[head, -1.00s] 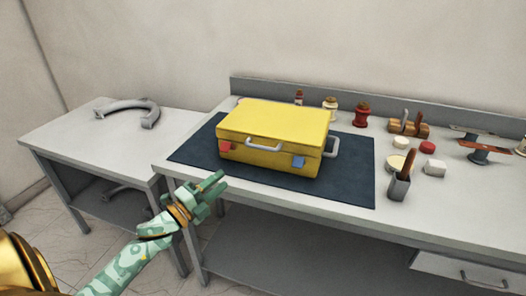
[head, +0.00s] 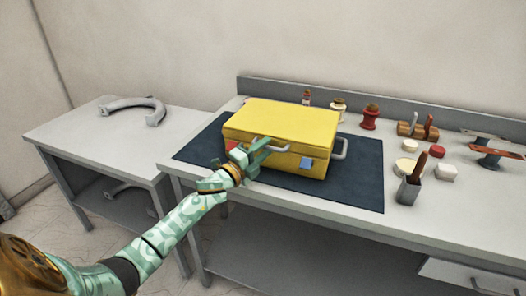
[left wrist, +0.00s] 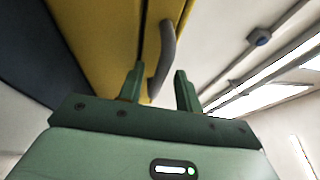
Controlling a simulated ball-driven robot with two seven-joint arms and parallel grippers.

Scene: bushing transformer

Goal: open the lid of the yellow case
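The yellow case (head: 278,125) stands closed on a dark blue mat (head: 355,185) on the workbench. Its front carries a grey handle (head: 285,149), a red latch (head: 232,146) and a blue latch (head: 306,163). My left gripper (head: 258,155) is at the front face, by the handle's left end, and partly hides the red latch. In the left wrist view the gripper (left wrist: 160,82) is open, its fingers apart near the yellow case (left wrist: 115,40), with the grey handle (left wrist: 164,60) showing between and beyond them. Contact cannot be told. My right gripper is not in view.
A side handle (head: 342,149) sticks out at the case's right. Jars, a red pot (head: 370,117), a wooden rack (head: 417,130) and a holder with a brown-handled tool (head: 411,188) stand to the right. A lower table (head: 90,140) with a curved grey part (head: 135,106) is at left.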

